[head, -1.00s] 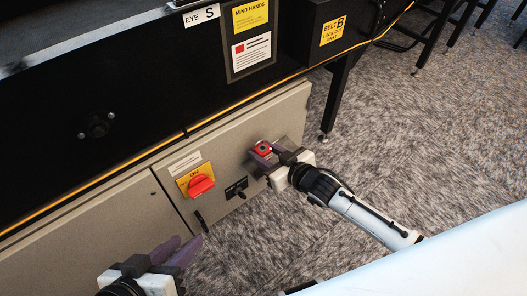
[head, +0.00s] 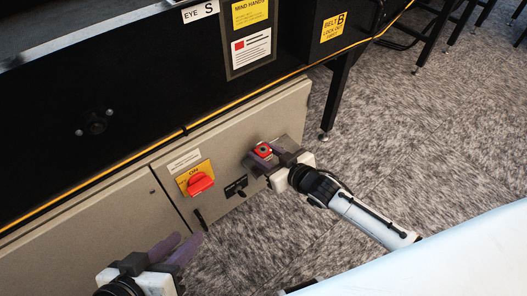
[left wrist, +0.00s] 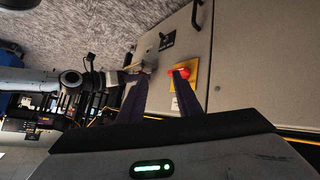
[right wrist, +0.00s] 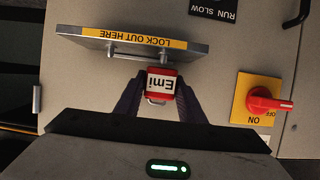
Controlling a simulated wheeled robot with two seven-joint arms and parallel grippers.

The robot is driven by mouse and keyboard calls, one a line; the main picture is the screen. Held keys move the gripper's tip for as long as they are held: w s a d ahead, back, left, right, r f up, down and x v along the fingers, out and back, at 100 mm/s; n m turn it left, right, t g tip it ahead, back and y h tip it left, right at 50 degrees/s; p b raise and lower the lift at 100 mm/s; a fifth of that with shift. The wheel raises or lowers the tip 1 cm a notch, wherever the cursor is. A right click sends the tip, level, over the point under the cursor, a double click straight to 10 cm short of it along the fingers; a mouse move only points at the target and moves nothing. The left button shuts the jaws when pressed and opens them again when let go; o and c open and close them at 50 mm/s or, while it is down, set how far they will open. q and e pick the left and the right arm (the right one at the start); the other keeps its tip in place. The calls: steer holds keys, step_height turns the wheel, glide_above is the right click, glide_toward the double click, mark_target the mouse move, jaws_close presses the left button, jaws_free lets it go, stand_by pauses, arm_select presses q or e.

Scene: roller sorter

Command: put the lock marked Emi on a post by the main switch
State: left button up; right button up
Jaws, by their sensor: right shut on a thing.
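The red lock with the white label Emi (right wrist: 161,83) is held between the fingertips of my right gripper (right wrist: 160,100). It also shows as a red block in the head view (head: 263,150). In the right wrist view it is just below the plate marked LOCK OUT HERE (right wrist: 135,38), which has metal posts (right wrist: 163,57). I cannot tell whether the lock touches a post. The main switch is a red knob on a yellow ON plate (head: 200,184), left of my right gripper. My left gripper (head: 182,246) is open and empty, in front of the cabinet.
The grey cabinet front (head: 95,225) runs below the black conveyor side. A small lever (head: 237,188) sits between the switch and my right gripper, and a black handle (head: 200,219) below the switch.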

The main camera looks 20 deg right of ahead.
steer(key=shift+f, duration=0.25)
arm_select(q)
steer(key=shift+d+r+b, duration=0.25)
steer(key=shift+r+b, duration=0.05)
arm_select(e)
steer(key=shift+f, duration=0.4)
arm_select(q)
steer(key=shift+r, duration=0.35)
arm_select(e)
steer(key=shift+f, duration=0.15)
arm_select(q)
steer(key=shift+f, duration=0.4)
arm_select(e)
steer(key=shift+f, duration=0.15)
steer(key=o, duration=1.2)
arm_select(q)
steer(key=shift+r, duration=0.15)
arm_select(e)
steer(key=shift+s+f, duration=0.1)
